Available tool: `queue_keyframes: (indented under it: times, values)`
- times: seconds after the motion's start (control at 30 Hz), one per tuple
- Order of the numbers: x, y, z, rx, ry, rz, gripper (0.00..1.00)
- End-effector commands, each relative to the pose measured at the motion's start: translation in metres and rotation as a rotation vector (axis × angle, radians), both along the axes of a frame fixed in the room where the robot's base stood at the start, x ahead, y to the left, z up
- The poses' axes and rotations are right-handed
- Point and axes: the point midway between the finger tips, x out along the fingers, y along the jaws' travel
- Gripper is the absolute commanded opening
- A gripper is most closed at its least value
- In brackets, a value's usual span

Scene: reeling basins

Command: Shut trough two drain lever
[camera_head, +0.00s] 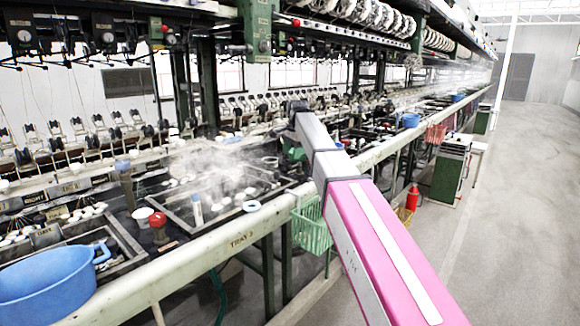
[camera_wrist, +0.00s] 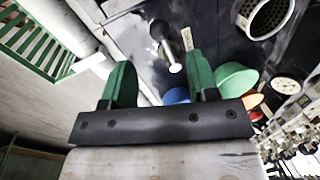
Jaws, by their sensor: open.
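My gripper (camera_head: 292,140) reaches over the basin row in the head view, beyond the green basket, and its fingers are hard to make out there. In the wrist view my gripper (camera_wrist: 162,82) has its two green fingers spread apart. A small dark, round-based fitting with a pale-tipped stem (camera_wrist: 173,60) shows beyond and between the fingers. It looks like a lever, perhaps the drain lever, but I cannot read a trough number on it. No contact with the fingers is visible. My arm hides part of the basins in the head view.
A green basket (camera_head: 312,225) hangs on the front rail (camera_head: 200,262). A blue tub (camera_head: 48,284) stands at the near left. A steaming basin (camera_head: 225,190) lies left of my arm. A perforated round cup (camera_wrist: 268,17) is upper right in the wrist view.

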Motion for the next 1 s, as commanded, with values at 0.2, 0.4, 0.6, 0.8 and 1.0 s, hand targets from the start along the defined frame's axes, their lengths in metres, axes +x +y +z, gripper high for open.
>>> queue_keyframes:
  times: [0.2, 0.4, 0.6, 0.8, 1.0]
  values:
    - [0.005, 0.005, -0.039, -0.001, 0.002, 0.0, 0.54]
    - [0.009, 0.008, -0.062, -0.001, 0.001, 0.0, 0.54]
    - [0.01, 0.009, -0.07, -0.001, 0.001, 0.0, 0.54]
    - [0.01, 0.009, -0.07, 0.0, 0.0, 0.0, 0.54]
    - [0.01, 0.009, -0.07, 0.0, 0.0, 0.0, 0.0]
